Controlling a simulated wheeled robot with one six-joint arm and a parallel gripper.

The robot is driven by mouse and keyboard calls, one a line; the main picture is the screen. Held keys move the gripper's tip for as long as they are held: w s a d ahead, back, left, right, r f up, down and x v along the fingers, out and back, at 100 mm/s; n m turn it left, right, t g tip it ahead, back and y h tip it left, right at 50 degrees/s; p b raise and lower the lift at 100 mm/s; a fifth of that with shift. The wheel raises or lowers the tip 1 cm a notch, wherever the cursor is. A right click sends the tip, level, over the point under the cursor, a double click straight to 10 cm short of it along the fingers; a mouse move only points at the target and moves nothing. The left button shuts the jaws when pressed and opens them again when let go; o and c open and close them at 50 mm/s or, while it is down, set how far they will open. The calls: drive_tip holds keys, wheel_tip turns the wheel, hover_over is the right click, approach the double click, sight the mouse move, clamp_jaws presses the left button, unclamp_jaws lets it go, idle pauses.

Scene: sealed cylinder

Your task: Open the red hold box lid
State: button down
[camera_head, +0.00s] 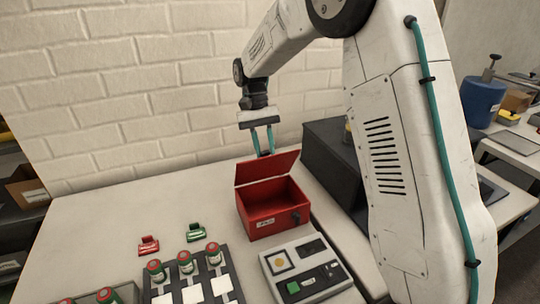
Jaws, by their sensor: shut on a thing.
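The red hold box (277,221) stands on the table below my arm, with a small white label and a dark latch on its front. Its red lid (266,168) is raised and tilted back, and the inside of the box shows. My gripper (264,154) points down at the lid's upper edge, with its two teal fingers shut on the lid. The exact contact at the fingertips is small and partly hidden behind the lid.
A grey control panel (305,270) with a green button sits in front of the box. A rack (190,284) with red-capped cylinders stands at front left. Red (148,245) and green (195,232) clips lie behind it. A dark box (335,160) is at right.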

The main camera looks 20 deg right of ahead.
drive_tip(key=c, duration=2.2)
unclamp_jaws()
drive_tip(key=w, duration=0.3)
drive_tip(key=shift+a+f, duration=0.25)
drive_tip(key=shift+f, duration=0.05)
drive_tip(key=c, duration=1.7)
unclamp_jaws()
drive_tip(key=shift+a, duration=0.35)
drive_tip(key=o, duration=0.5)
drive_tip(key=shift+s+r, duration=0.1)
drive_tip(key=v, duration=0.7)
drive_tip(key=shift+w+d+r, duration=0.25)
drive_tip(key=shift+d+r, duration=0.05)
